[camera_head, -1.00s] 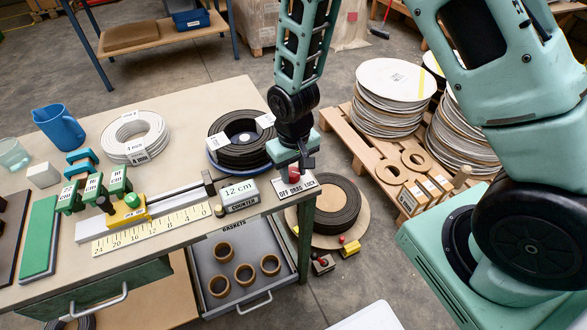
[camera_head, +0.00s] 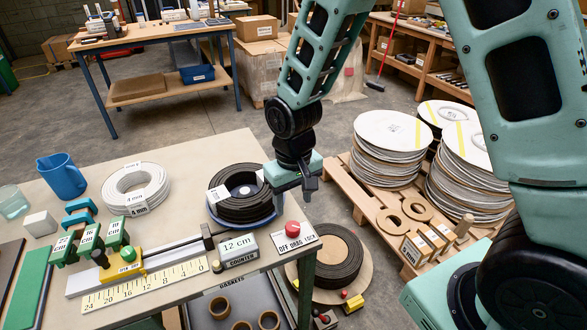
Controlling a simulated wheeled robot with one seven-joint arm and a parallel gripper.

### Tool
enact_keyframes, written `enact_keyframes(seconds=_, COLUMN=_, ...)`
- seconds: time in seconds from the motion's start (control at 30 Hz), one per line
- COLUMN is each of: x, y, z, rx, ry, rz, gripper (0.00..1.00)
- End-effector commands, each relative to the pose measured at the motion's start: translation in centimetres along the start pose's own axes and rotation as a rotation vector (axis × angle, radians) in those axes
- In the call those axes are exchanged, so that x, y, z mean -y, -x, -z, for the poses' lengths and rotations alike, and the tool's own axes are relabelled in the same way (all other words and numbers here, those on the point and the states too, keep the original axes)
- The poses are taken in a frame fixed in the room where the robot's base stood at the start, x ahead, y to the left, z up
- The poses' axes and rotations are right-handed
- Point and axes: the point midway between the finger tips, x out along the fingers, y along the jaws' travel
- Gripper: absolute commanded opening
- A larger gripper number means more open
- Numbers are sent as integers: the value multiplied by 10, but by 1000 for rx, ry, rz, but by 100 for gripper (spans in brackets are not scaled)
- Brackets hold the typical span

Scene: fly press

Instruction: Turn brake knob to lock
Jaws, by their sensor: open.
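The red brake knob (camera_head: 292,229) sits at the bench's right front corner, above a white label plate (camera_head: 296,240) reading OFF, DRAG, LOCK. Which mark the knob points to is too small to tell. My gripper (camera_head: 306,198) hangs above and slightly behind the knob in the picture, pointing down, with its jaws open and empty. It is apart from the knob, and the knob is in full view. A black coil on a blue-rimmed reel (camera_head: 243,205) stands left of my gripper.
The counter box (camera_head: 238,249) showing 12 cm stands just left of the knob, beside a yellow ruler (camera_head: 145,286). A white coil (camera_head: 135,190) lies farther left. Right of the bench, a pallet (camera_head: 385,215) carries stacked reels. A black coil (camera_head: 330,258) lies low beside the bench.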

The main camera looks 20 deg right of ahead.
Motion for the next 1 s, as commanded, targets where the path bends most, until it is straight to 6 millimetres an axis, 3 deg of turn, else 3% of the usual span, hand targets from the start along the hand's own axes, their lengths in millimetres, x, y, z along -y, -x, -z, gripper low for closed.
enact_keyframes(seconds=0.2, x=0, y=50, z=1, rx=-6, ry=-1, rz=1, gripper=55)
enact_keyframes(seconds=0.4, x=0, y=78, z=1, rx=-3, ry=-1, rz=1, gripper=55)
enact_keyframes(seconds=1.0, x=0, y=87, z=0, rx=0, ry=-1, rz=0, gripper=55)
